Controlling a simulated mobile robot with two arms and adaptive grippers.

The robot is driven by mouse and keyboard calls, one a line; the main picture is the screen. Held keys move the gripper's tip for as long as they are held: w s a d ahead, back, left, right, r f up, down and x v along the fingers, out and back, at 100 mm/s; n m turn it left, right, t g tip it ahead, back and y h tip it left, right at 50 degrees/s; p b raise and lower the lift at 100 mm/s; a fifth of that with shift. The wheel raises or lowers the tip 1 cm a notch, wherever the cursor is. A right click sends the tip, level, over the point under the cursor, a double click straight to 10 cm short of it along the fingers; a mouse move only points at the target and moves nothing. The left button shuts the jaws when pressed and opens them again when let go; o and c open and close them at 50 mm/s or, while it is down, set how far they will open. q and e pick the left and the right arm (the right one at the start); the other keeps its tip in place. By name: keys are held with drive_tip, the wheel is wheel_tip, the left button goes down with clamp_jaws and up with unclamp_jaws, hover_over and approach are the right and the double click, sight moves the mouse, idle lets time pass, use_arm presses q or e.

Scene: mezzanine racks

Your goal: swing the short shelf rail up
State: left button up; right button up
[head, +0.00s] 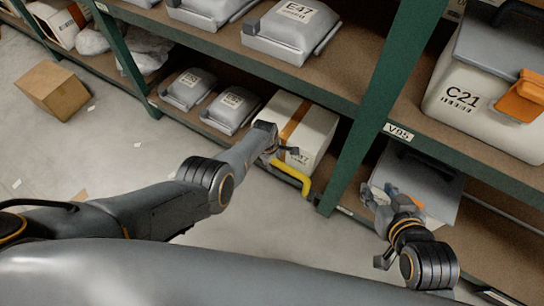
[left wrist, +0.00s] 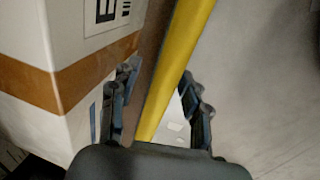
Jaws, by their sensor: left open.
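The short shelf rail is a yellow bar (head: 290,174) at the front of the lowest shelf, hanging low with a bent end near the green upright. In the left wrist view the yellow rail (left wrist: 176,68) runs diagonally between my fingers. My left gripper (head: 284,156) is at the rail; it also shows in the left wrist view (left wrist: 157,88), open, with one finger on each side of the bar. Whether a finger touches the bar is unclear. My right gripper (head: 378,194) is in front of the right lower shelf; its finger opening is hard to make out.
A white box with a brown band (head: 310,135) stands on the shelf just behind the rail, close to my left finger. A green upright (head: 362,105) stands between my grippers. A grey-lidded case (head: 425,180) is behind my right gripper. A cardboard box (head: 52,90) lies on the open floor.

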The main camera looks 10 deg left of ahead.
use_arm(q)
drive_tip(key=shift+r, duration=0.15)
drive_tip(key=shift+s+a+r, duration=0.1)
drive_tip(key=shift+s+r, duration=0.1)
drive_tip(key=shift+r, duration=0.9)
drive_tip(key=shift+s+r, duration=0.2)
drive_tip(key=shift+r, duration=0.9)
drive_tip(key=shift+s+a+r, duration=0.1)
drive_tip(key=shift+s+r, duration=0.1)
drive_tip(key=shift+r, duration=1.1)
drive_tip(key=shift+s+d+r, duration=0.2)
drive_tip(key=shift+s, duration=0.05)
drive_tip(key=shift+f, duration=0.15)
drive_tip(key=shift+w+f, duration=0.25)
drive_tip(key=shift+f, duration=0.85)
drive_tip(key=shift+w+f, duration=0.25)
drive_tip(key=shift+f, duration=0.85)
drive_tip(key=shift+w+f, duration=0.25)
drive_tip(key=shift+f, duration=0.85)
drive_tip(key=shift+a+f, duration=0.1)
drive_tip(key=shift+f, duration=0.35)
